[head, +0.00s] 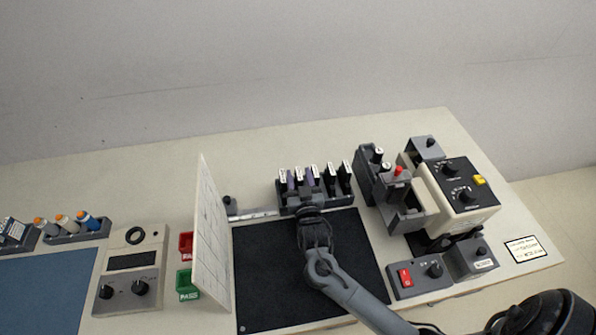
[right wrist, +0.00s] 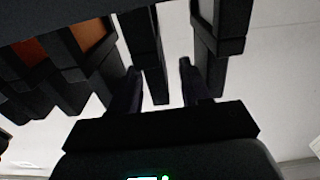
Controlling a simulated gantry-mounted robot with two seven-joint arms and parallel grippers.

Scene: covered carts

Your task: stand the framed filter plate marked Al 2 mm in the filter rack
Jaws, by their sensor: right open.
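Several dark framed plates with white-topped tabs (head: 331,181) stand upright in a dark slotted holder (head: 335,203) at the back of the black mat. The tab markings are too small to read, so I cannot tell which is Al 2 mm. My right gripper (head: 308,200) is at the front of this holder, its fingertips hidden in the head view. In the right wrist view my open fingers (right wrist: 158,88) are on either side of a dark upright plate part (right wrist: 154,62), with gaps visible. A dark slotted stand (head: 369,186) to the right holds small white-topped pieces; I cannot tell which is the filter rack.
A cream box with black dials (head: 462,191) and a red-switch box (head: 421,280) stand right. A tall white panel (head: 211,245) stands left of the black mat (head: 262,270), beside red and green bins (head: 187,284). The mat's left part is clear.

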